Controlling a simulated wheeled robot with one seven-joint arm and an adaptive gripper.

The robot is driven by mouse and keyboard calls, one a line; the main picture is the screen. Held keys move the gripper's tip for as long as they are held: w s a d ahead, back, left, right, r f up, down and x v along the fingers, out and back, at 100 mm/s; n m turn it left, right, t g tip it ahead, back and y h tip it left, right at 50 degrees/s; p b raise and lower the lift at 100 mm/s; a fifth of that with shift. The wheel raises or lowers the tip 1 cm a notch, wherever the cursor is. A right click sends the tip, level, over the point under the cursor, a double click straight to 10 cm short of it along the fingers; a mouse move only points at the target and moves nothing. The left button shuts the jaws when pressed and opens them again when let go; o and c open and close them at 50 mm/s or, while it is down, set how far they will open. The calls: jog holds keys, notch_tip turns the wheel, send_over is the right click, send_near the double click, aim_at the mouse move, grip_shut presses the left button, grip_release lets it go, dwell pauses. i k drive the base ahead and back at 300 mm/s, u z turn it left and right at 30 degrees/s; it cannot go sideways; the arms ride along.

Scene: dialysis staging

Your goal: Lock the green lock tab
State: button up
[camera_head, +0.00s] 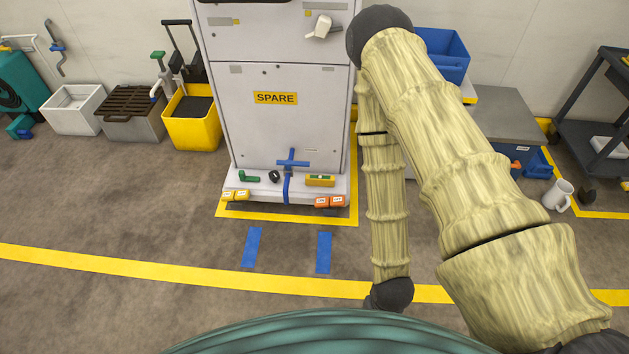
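A small green tab (249,178) lies low at the left on the ledge of the white machine (280,140) labelled SPARE. I take it for the green lock tab; its exact setting is too small to tell. My arm rises from the lower right, bends at a black joint near the top, and comes down to another dark joint at the bottom centre. My gripper does not show beyond that joint, so I cannot see its fingers. Nothing of mine touches the green tab in this view.
A blue cross-shaped handle (290,172), a yellow block (320,181), and orange tags (330,202) are at the machine's base. Blue floor strips (252,247) lie in front. A yellow bin (192,120) stands left, a mug (558,195) right. The floor before the machine is clear.

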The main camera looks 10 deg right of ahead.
aim_at(242, 176)
jog(key=z, duration=0.05)
jog(key=k, duration=0.65)
jog(key=u, duration=0.55)
jog(key=i, duration=1.6)
jog(key=u, duration=0.05)
